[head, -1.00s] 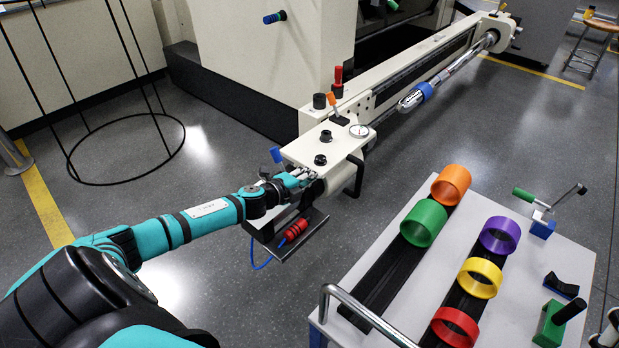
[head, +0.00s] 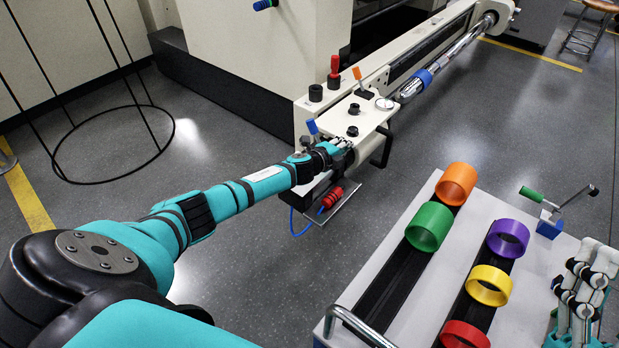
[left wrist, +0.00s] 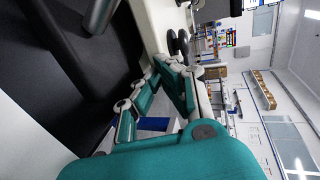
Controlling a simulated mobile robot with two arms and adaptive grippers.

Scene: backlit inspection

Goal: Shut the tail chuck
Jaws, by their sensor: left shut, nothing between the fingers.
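The tail chuck is a cream carriage (head: 366,125) at the near end of a long rail. It carries a dial gauge (head: 384,103), an orange lever (head: 357,73) and a blue lever (head: 312,127). Its far end appears to meet the near end of a shiny shaft (head: 445,58) with a blue collar; I cannot tell if they touch. My left gripper (head: 342,146) is shut and empty at the carriage's near end, seemingly against it. The left wrist view shows its fingers (left wrist: 172,82) close together. My right gripper (head: 588,285) shows at the lower right; its opening is unclear.
A white cart (head: 400,298) at the lower right bears several coloured rings and a green-handled crank (head: 535,196). Under the chuck hangs a tray with a red coil (head: 332,199). A black wire hoop frame (head: 113,180) stands left. Floor between chuck and cart is clear.

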